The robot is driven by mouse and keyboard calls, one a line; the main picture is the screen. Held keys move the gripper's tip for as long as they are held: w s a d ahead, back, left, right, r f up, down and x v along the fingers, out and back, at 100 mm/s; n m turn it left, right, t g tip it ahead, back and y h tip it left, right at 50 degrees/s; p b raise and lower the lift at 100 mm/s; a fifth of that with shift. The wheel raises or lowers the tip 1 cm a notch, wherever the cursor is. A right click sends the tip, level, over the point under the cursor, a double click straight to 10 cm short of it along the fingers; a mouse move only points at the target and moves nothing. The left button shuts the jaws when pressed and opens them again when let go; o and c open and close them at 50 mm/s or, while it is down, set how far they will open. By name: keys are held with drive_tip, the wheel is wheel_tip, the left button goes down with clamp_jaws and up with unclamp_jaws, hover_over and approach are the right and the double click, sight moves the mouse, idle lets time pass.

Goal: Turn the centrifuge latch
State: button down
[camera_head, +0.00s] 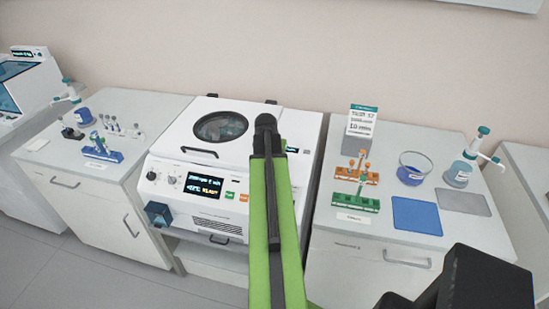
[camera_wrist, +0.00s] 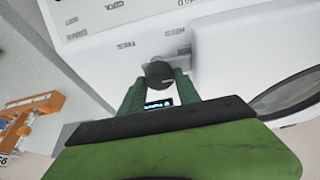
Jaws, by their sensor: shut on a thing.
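The centrifuge (camera_head: 170,215) is a white box with a dark display on its front and a closed lid with a round dark window (camera_head: 220,127). In the wrist view, my gripper (camera_wrist: 159,77) has its green fingers on both sides of the dark rounded knob of the latch (camera_wrist: 157,69) and is shut on it. A grey bracket (camera_wrist: 180,51) sits just beyond the knob, on the white housing between two small printed labels. In the head view, my green arm crosses the right part of the centrifuge and hides the gripper and latch.
The left bench holds a blue tube rack (camera_head: 102,152). The right bench holds an orange rack (camera_head: 357,174), a green rack (camera_head: 355,202), a glass beaker (camera_head: 413,168) and a blue mat (camera_head: 417,216). Centrifuge and right bench stand close together.

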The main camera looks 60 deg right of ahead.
drive_tip(key=shift+a, duration=0.15)
drive_tip(key=c, duration=0.9)
unclamp_jaws()
drive_tip(key=shift+o, duration=0.2)
drive_tip(key=shift+r, duration=0.1)
drive_tip(key=p+v, duration=1.6)
drive_tip(key=v, duration=0.1)
drive_tip(key=shift+r, duration=0.1)
